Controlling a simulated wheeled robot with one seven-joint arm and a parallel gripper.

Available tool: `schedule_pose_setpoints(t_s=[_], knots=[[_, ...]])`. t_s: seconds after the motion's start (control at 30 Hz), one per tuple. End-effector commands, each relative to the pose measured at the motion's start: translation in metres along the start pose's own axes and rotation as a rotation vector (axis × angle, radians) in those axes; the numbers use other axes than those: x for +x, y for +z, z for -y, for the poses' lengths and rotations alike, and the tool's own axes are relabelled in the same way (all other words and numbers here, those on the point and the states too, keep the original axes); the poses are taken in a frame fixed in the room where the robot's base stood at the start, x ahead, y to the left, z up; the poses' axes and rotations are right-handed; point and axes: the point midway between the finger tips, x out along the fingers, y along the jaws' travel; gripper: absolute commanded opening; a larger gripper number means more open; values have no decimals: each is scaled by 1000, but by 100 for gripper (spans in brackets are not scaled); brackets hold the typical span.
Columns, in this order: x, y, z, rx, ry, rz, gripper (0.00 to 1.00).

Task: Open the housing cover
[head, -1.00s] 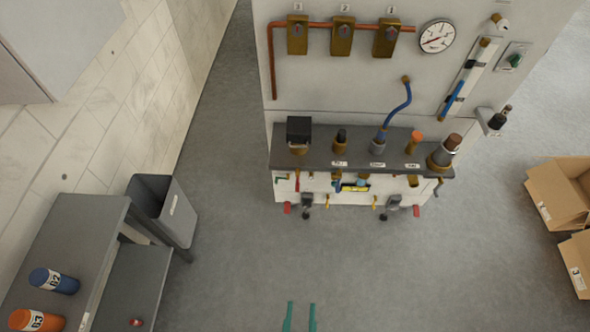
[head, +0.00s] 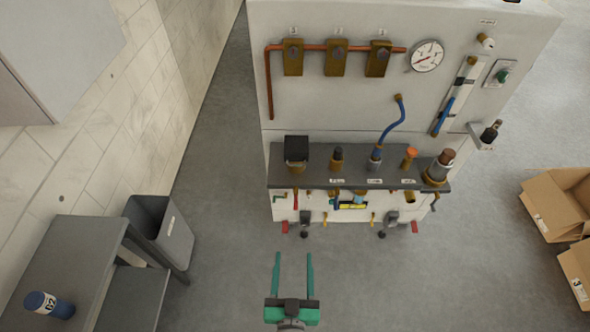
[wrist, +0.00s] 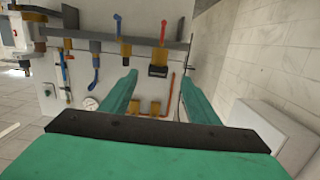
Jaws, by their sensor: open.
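No part is labelled as the housing cover, and I cannot tell for sure which it is. A black box-shaped cap on a brass body (head: 296,148) stands at the left end of the washer's dark shelf. A brass and grey fitting with a brown top (head: 442,165) stands at the right end. Both look closed from here. My gripper (head: 293,256) is open and empty over the floor in front of the washer, apart from it. Its green fingers also show in the wrist view (wrist: 160,70), with the dark box (wrist: 157,70) seen between them at a distance.
The washer panel (head: 340,100) carries brass valves, a copper pipe and a gauge (head: 428,55). A grey bin (head: 178,240) and a grey table with a blue bottle (head: 50,305) are at left. Cardboard boxes (head: 553,222) lie at right. The floor between is clear.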

Motion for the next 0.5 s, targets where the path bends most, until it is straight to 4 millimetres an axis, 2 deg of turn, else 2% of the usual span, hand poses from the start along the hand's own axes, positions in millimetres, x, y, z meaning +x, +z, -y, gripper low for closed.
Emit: schedule_pose_setpoints(t_s=[0.03, 0.1, 0.3, 0.5], knots=[[21, -8, 0, 0, -1, -20, 56], [46, -15, 1, -2, -4, -36, 56], [112, -43, 3, -11, -13, -76, 56], [150, -65, 4, -21, -20, -98, 56]])
